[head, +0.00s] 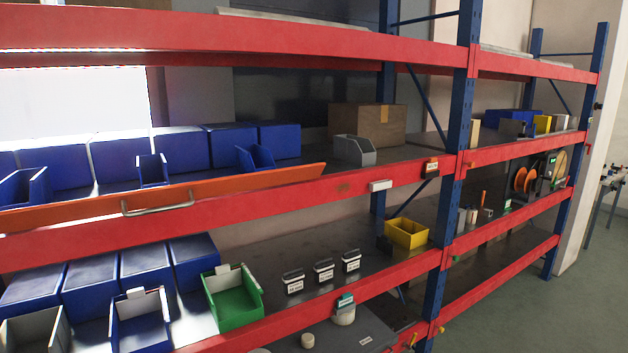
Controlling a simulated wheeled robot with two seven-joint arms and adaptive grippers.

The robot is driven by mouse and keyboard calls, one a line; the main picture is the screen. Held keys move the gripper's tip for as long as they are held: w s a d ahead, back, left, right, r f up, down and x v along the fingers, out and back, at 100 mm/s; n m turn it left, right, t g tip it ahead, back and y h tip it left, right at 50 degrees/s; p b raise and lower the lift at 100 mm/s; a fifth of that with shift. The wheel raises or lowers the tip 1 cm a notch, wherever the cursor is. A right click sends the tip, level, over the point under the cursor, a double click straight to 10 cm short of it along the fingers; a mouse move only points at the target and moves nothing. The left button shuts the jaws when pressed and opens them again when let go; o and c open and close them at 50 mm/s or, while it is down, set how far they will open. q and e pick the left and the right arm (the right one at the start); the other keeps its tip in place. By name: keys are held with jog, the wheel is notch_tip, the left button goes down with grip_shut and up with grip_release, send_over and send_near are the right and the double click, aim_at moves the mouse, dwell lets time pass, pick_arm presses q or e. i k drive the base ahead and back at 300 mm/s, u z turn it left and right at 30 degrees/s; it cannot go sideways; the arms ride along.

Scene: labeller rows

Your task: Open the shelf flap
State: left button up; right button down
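The shelf flap (245,186) is a long orange panel along the front edge of the middle shelf, at the left of the head view. A pale metal bar handle (158,203) sits on its front face. The flap lies just above and against the red beam (270,210), and its left end runs out of the picture. Blue bins stand behind it, their lower parts partly hidden by it. I cannot tell its exact tilt. Neither of my grippers is in view.
Blue bins (180,148), a grey bin (354,150) and a cardboard box (368,124) stand on the middle shelf. Below are a green bin (232,298), small labelled containers (323,272) and a yellow bin (406,233). A blue upright (456,130) divides the rack. Floor shows at right.

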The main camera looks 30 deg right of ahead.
aim_at(13, 221)
jog(key=u, duration=0.5)
jog(key=k, duration=0.15)
jog(key=z, duration=1.15)
jog(key=i, duration=0.85)
jog(key=u, duration=0.65)
